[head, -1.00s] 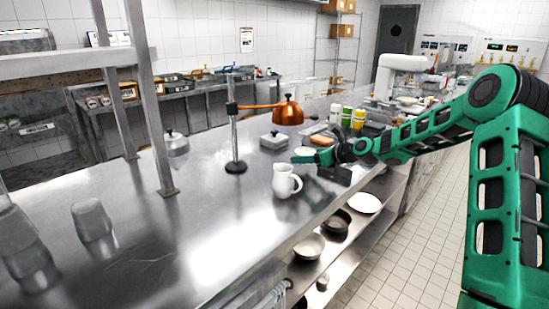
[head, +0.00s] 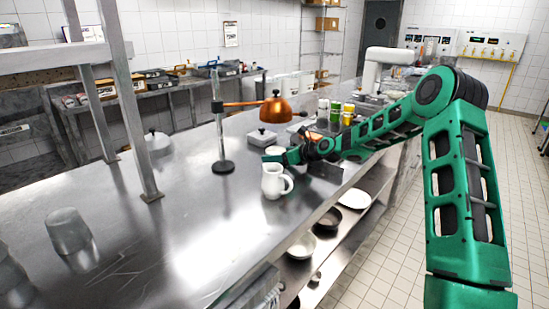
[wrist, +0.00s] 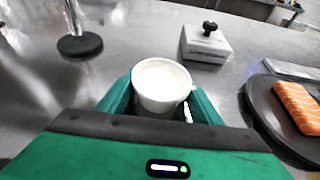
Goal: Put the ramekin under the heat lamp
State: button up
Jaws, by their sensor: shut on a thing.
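The white ramekin (wrist: 162,88), filled with something pale, sits between the green fingers of my gripper (wrist: 160,100) in the wrist view. My gripper is shut on it, and it looks upright. In the head view my gripper (head: 277,157) partly hides the ramekin (head: 273,151). I cannot tell whether the ramekin touches the counter. The heat lamp's copper shade (head: 275,110) hangs from a side arm on a pole. In the head view the ramekin appears below the shade. The lamp's dark round base (wrist: 80,45) is at upper left in the wrist view.
A white pitcher (head: 273,184) stands close in front of my gripper. A lidded box with a black knob (wrist: 205,45) is behind the ramekin. A dark plate (wrist: 258,108) with salmon (wrist: 297,106) is at the right. The counter's left part is mostly clear.

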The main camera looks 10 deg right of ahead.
jog(key=shift+a, duration=0.15)
jog(key=o, duration=1.2)
jog(key=shift+r, duration=0.1)
jog(key=v, duration=1.2)
jog(key=shift+s, duration=0.1)
